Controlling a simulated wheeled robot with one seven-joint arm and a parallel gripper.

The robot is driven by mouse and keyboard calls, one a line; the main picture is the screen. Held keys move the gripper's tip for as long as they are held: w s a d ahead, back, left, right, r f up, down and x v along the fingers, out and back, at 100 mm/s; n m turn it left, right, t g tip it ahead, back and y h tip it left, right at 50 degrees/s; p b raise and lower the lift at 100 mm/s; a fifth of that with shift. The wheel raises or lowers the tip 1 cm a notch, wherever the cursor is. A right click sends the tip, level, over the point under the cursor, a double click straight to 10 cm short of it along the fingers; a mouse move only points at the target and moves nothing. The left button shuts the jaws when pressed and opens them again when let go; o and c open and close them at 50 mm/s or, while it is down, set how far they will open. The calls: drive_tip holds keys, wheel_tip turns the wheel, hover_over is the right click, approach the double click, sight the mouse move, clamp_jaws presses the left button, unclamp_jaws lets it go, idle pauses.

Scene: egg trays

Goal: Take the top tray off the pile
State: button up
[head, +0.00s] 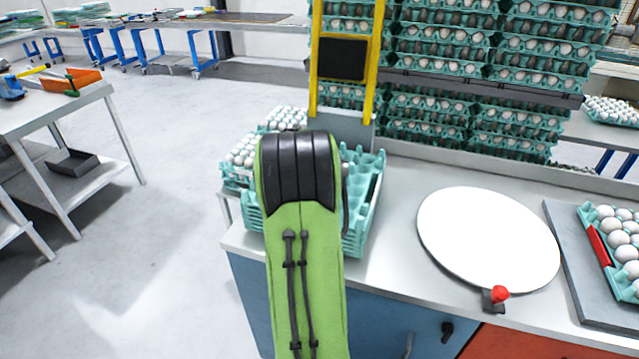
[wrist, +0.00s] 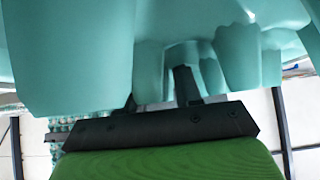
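The pile of empty teal egg trays (head: 357,238) stands on the white worktop, partly hidden behind my green arm. Its top tray (head: 368,170) shows its bare cups to the right of the arm. In the head view my gripper is hidden behind the arm. In the wrist view the black gripper (wrist: 186,84) is close up against teal tray cups (wrist: 238,55), which fill the upper part. A dark finger reaches up among the cups. I cannot tell whether the fingers are closed on a tray wall.
Trays of white eggs (head: 243,152) stand left of the pile. A white round disc (head: 487,237) with a red-knobbed lever (head: 499,294) lies to the right, beside a grey plate (head: 590,290) bearing an egg tray. Stacked full trays (head: 440,100) and a yellow frame (head: 373,60) stand behind.

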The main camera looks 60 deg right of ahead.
clamp_jaws()
drive_tip(key=shift+a+f, duration=0.1)
wheel_tip(320, 180, up, 18)
drive_tip(key=p, duration=0.5)
